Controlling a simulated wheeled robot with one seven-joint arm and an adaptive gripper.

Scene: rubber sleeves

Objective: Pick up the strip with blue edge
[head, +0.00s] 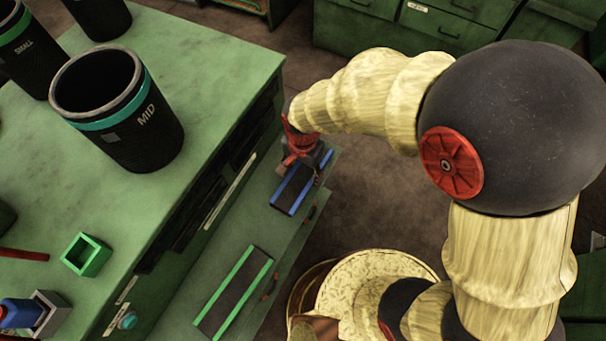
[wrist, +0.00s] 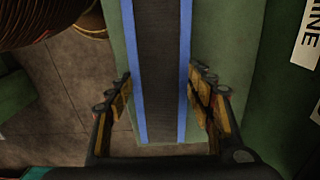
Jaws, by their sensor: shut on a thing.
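The strip with blue edges (head: 292,190) has a dark middle and lies at the far end of a green ledge, an open drawer or low shelf, in the head view. In the wrist view the strip (wrist: 162,60) runs lengthwise between the fingers. My gripper (head: 306,162) is at the strip's far end, pointing down. In the wrist view my gripper (wrist: 160,85) has one finger against each blue edge and is shut on the strip. I cannot tell whether the strip is clear of the green surface. My wrist partly hides its far end in the head view.
A strip with green edges (head: 234,292) lies nearer on the same green ledge (head: 262,225). The green bench (head: 205,75) at left holds black bins, including one marked MID (head: 120,115), and a small green square holder (head: 86,255). Green drawers (head: 440,25) stand behind.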

